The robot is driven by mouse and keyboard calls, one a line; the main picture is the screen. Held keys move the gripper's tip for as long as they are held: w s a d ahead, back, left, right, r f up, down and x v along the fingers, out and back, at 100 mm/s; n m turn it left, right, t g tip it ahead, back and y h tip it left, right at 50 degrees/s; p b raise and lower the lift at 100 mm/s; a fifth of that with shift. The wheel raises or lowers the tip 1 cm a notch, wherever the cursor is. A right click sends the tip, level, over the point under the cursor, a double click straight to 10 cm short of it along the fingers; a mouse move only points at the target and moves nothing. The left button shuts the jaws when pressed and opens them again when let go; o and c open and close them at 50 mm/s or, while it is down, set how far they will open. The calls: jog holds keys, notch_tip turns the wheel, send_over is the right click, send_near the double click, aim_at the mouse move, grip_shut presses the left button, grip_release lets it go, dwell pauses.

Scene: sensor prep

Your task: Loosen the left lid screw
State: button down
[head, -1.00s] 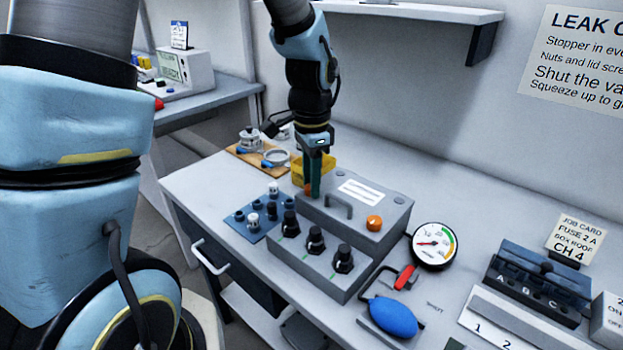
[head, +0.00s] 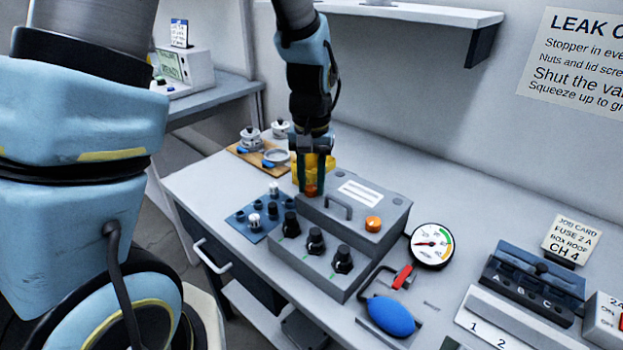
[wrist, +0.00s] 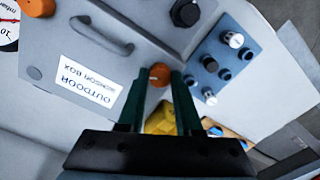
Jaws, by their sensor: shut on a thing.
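The grey sensor box (head: 383,232) stands on the bench with a handle and a white label on its lid. The left lid screw (head: 310,191) is an orange knob at the lid's left end. My gripper (head: 312,184) points down at it with its green fingers on either side, shut on the knob. The wrist view shows the left lid screw (wrist: 159,74) between the two fingertips (wrist: 160,80). The right lid screw (head: 374,223), also orange, sits free at the lid's other end.
Black knobs (head: 316,240) line the box's lower front step. A blue plate (head: 246,231) with several small stoppers lies to the left, and a yellow bin (head: 322,167) stands behind. A gauge (head: 432,245) and a blue squeeze bulb (head: 392,316) lie to the right.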

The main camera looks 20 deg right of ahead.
aim_at(312, 188)
jog(key=n+p, duration=0.2)
jog(key=n, duration=0.4)
jog(key=shift+r+p, duration=0.1)
jog(key=shift+p, duration=0.3)
jog(key=n+p, duration=0.3)
jog(key=n, duration=0.3)
dwell(0.3)
jog(key=c, duration=0.6)
grip_release()
notch_tip(312, 188, up, 11)
jog(key=shift+f+b, duration=0.2)
jog(key=shift+b, duration=0.15)
